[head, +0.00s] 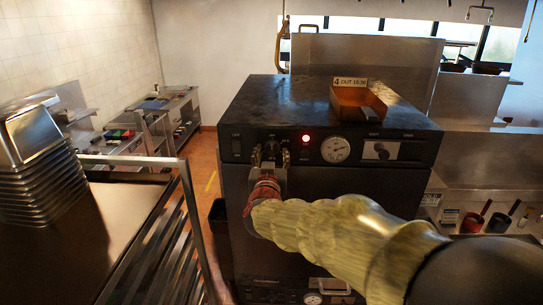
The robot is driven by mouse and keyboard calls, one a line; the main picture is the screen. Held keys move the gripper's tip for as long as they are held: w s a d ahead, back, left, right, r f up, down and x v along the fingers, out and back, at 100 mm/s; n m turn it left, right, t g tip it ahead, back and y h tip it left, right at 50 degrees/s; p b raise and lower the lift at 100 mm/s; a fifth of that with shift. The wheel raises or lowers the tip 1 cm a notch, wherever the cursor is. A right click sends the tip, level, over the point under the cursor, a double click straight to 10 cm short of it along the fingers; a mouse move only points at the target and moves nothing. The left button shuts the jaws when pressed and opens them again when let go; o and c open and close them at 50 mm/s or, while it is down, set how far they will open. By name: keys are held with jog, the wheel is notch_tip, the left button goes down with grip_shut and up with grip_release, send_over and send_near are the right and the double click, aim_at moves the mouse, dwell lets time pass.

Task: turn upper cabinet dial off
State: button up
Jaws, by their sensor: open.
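The black cabinet (300,90) stands in the middle of the head view. Its upper control panel carries a lit red lamp (306,139), a round white gauge (335,149) and a knob on a light plate (381,151) at the right. A dark dial (271,148) sits on the panel left of the lamp. My gripper (271,155) is open at the panel, with its fingertips on either side of this dial. Whether the fingers touch the dial cannot be told. My arm hides much of the cabinet front below.
A wooden box (359,103) with a number sign (350,82) stands on the cabinet top. Stacked metal pans (38,165) and a rack (165,215) are at the left. A lower panel with another gauge (313,299) shows at the bottom. Orange floor shows between rack and cabinet.

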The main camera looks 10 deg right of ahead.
jog(key=v, duration=1.2)
